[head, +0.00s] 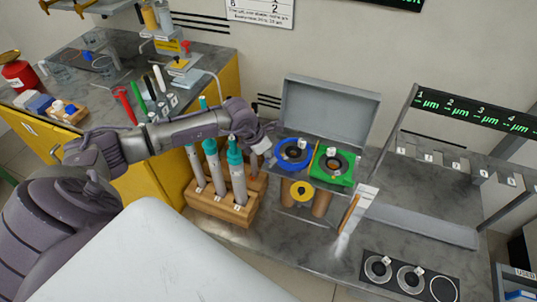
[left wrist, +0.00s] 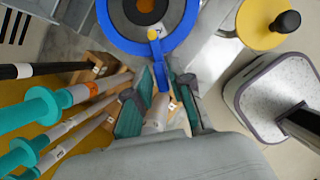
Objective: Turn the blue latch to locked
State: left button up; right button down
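The blue latch (left wrist: 162,75) is a slim lever on a blue ring (head: 290,155) around a dark, round fitting. In the left wrist view the ring (left wrist: 183,30) is at the top, and the latch points down from a yellow spot on its lower rim. My left gripper (left wrist: 159,80) has its two teal-padded fingers on either side of the latch, with the latch's end between the tips. Gaps seem to show beside the latch. In the head view the gripper (head: 264,142) is just left of the ring. My right gripper is not in view.
A wooden rack (head: 222,206) with teal-capped tubes stands close under my left arm. An open grey lid (head: 327,112) rises behind. Worktop is clear at front centre.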

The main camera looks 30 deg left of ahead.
pick_arm(q)
jog(key=shift+o, duration=0.6)
jog(key=v, duration=1.2)
jog(key=shift+w+d, duration=0.1)
